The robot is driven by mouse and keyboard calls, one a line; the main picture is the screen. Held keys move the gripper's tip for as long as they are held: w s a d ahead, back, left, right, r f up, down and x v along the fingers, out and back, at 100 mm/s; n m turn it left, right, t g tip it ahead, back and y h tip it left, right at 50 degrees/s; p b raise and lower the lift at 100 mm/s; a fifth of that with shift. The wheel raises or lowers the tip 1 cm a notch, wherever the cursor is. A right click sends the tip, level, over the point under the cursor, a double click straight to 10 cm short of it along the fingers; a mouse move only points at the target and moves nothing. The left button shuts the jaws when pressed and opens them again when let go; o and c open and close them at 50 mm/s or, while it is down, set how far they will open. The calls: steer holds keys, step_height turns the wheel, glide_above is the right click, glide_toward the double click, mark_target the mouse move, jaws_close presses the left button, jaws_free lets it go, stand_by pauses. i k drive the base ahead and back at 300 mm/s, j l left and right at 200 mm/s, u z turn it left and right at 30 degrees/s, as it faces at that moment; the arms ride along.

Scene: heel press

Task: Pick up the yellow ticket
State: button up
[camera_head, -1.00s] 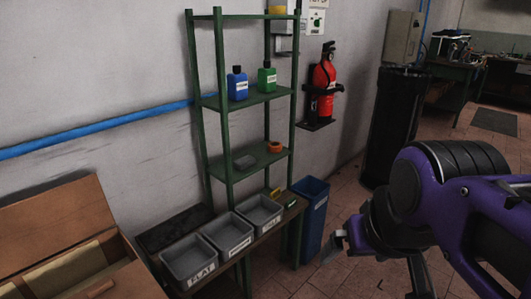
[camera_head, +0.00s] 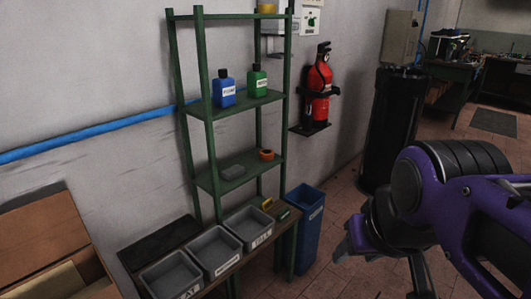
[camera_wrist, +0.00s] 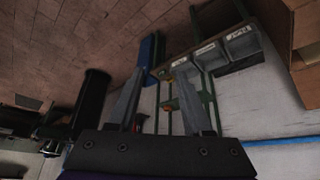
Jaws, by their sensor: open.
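A small yellow item (camera_head: 266,203), likely the yellow ticket, is on the low table (camera_head: 236,280), behind the right end of the tray row. It is too small to read. A small green item (camera_head: 283,214) is just right of it. My gripper (camera_wrist: 160,68) is open, with two grey fingers spread and nothing visible between them. In the head view, my gripper (camera_head: 382,265) is at the right, over the floor and well apart from the table. The purple wrist hides part of it.
Grey labelled trays (camera_head: 213,252) line the table. A green shelf rack (camera_head: 204,120) stands over it with a blue bottle (camera_head: 224,91), a green bottle (camera_head: 257,80) and orange tape (camera_head: 266,155). A blue bin (camera_head: 305,230) stands right. A cardboard box (camera_head: 45,240) is left.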

mark_target(268, 204)
steer(key=i+l, duration=0.25)
steer(key=i, duration=0.2)
steer(key=i+l+z, duration=0.1)
steer(key=i+l, duration=0.15)
steer(key=i, duration=0.25)
